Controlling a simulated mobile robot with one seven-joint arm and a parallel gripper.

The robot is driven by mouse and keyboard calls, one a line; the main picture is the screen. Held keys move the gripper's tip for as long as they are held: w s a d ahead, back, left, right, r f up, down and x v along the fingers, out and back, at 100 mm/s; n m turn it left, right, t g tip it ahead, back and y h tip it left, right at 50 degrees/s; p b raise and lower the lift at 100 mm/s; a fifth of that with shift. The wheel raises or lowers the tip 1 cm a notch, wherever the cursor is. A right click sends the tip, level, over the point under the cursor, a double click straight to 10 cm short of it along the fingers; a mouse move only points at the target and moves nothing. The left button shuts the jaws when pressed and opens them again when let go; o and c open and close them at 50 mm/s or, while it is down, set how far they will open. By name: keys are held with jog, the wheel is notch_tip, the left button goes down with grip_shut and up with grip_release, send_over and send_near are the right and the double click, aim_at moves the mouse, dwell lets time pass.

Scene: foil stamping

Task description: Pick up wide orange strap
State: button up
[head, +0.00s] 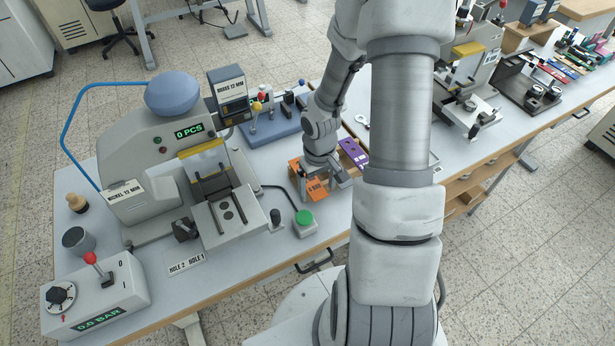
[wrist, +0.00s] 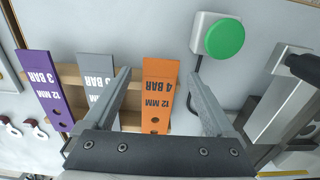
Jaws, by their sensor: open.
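The wide orange strap (wrist: 159,90) is labelled "4 BAR" and "12 MM" and has holes near one end. It lies on a wooden rack (wrist: 70,76) beside a grey strap and a purple strap. My gripper (wrist: 160,85) is open, with one finger on each side of the orange strap in the wrist view. The left finger overlaps the grey strap in the picture. I cannot tell how far above the strap the fingertips are. In the head view, the orange strap (head: 314,189) shows below my gripper (head: 322,178), partly hidden by it.
The grey strap (wrist: 94,68) and purple strap (wrist: 42,80) lie to the left. A green button (wrist: 224,38) on a white box stands near the orange strap. A stamping machine (head: 165,150) stands to the left in the head view.

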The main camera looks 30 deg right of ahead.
jog(key=c, duration=1.4)
jog(key=shift+r, duration=0.1)
jog(key=shift+r+p, duration=0.35)
jog(key=shift+r, duration=0.15)
jog(key=r, duration=0.3)
jog(key=d+r, duration=0.1)
jog(key=shift+s+r+p, duration=0.2)
jog(key=shift+s+p, duration=0.2)
jog(key=s+d+r, duration=0.2)
jog(key=s+d+r+p, duration=0.1)
jog(key=s+d+r, duration=0.1)
jog(key=d, duration=0.1)
jog(key=s+d+r, duration=0.2)
jog(key=s+d, duration=0.1)
jog(key=shift+p, duration=0.4)
jog(key=shift+r+p, duration=1.5)
jog(key=shift+p, duration=0.05)
